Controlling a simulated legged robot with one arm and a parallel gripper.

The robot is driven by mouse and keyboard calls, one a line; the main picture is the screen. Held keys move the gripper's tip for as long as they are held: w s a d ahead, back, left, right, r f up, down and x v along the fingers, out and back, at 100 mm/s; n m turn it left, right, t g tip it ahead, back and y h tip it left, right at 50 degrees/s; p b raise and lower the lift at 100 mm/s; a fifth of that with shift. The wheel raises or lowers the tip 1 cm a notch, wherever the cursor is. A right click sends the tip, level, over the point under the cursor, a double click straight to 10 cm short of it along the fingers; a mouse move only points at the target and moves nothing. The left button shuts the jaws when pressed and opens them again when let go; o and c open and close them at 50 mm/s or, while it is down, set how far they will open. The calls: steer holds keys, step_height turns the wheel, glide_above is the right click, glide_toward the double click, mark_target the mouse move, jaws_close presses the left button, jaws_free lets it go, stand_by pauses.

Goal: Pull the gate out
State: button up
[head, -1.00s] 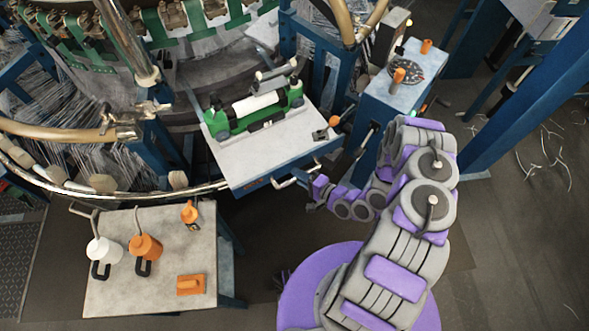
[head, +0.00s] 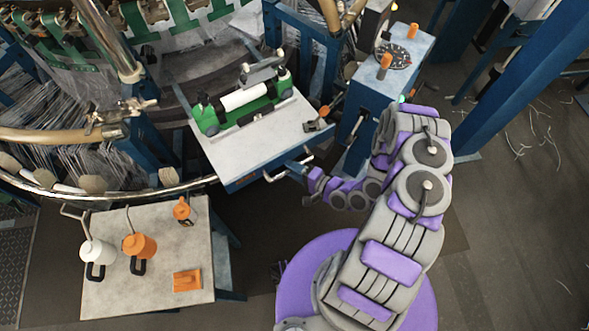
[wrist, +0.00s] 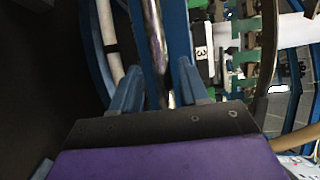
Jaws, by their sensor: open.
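The gate (head: 262,152) appears to be the grey-topped, blue-sided panel at the loom's ring, with a silver bar handle (head: 290,166) on its front side. A green shuttle (head: 240,105) with a white roll lies on it. My gripper (head: 302,172) is at the right end of the handle; the head view does not show whether it touches. In the wrist view my gripper (wrist: 158,82) is open, its two blue-grey fingers apart. A shiny metal bar (wrist: 157,45) shows beyond and between them; I cannot tell if it is the handle.
An orange-knobbed latch (head: 318,120) sits at the gate's right corner. A blue cabinet (head: 400,80) with a dial stands to the right. A side table (head: 150,295) with jugs stands at the lower left. Dark floor is open between that table and my base.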

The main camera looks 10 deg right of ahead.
steer(key=shift+a, duration=0.15)
steer(key=v, duration=1.7)
steer(key=shift+d+p, duration=0.35)
steer(key=shift+p, duration=0.1)
steer(key=shift+s+f, duration=0.1)
steer(key=shift+s, duration=0.05)
